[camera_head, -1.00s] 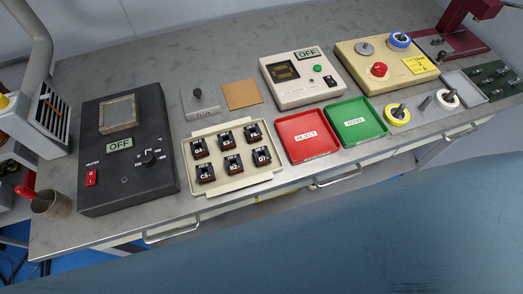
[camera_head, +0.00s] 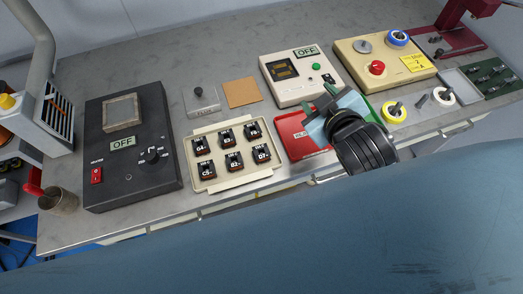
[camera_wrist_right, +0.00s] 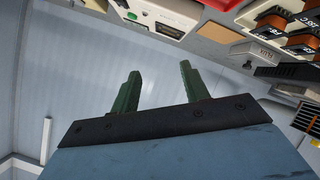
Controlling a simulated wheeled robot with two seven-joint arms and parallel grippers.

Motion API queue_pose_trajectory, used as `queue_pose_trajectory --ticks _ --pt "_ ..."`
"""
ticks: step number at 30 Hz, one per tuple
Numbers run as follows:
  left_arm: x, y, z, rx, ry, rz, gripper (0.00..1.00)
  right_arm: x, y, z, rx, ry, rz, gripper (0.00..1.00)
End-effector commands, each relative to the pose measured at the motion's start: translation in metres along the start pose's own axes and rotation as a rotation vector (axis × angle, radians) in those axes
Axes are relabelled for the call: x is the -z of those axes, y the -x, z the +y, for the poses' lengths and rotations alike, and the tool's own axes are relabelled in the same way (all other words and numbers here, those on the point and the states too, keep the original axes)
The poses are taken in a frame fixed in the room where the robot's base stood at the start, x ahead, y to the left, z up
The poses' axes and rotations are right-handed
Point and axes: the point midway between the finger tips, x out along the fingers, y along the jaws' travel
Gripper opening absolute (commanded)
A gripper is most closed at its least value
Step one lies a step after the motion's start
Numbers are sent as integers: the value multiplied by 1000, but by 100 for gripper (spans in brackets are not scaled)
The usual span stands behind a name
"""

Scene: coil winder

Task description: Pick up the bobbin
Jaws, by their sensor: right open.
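Several small dark bobbins (camera_head: 234,161) sit in two rows in a cream tray (camera_head: 197,172) near the front middle of the bench, each with a label. In the right wrist view, bobbins with orange-brown sides (camera_wrist_right: 306,38) show at the upper right. I cannot tell which one is meant. My right gripper (camera_head: 320,100) is right of the tray, above the red and green trays, apart from the bobbins. In the right wrist view its two green fingers (camera_wrist_right: 159,68) stand apart with nothing between them. My left gripper is out of view.
The red REJECT tray (camera_head: 296,137) and a largely hidden green tray (camera_head: 372,108) lie below my right gripper. A black heater box (camera_head: 125,179) stands left of the cream tray. Behind are a cream meter box (camera_head: 285,92) and a brown pad (camera_head: 241,92). Yellow (camera_head: 395,113) and white (camera_head: 443,97) spools stand at right.

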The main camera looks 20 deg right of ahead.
Motion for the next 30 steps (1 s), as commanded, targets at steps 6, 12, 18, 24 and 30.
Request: queue_pose_trajectory --ticks 6,12,18,24,30 --pt "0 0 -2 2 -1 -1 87 129 11 36 -270 365 542 45" --pt "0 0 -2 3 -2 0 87 226 72 10 -504 838 1092 45" --pt "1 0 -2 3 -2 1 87 242 124 -63 -643 1398 1595 45" --pt "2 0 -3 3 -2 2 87 181 119 -122 -589 2045 2015 45" --pt "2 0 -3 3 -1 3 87 99 71 -116 198 -2119 -1801 45"
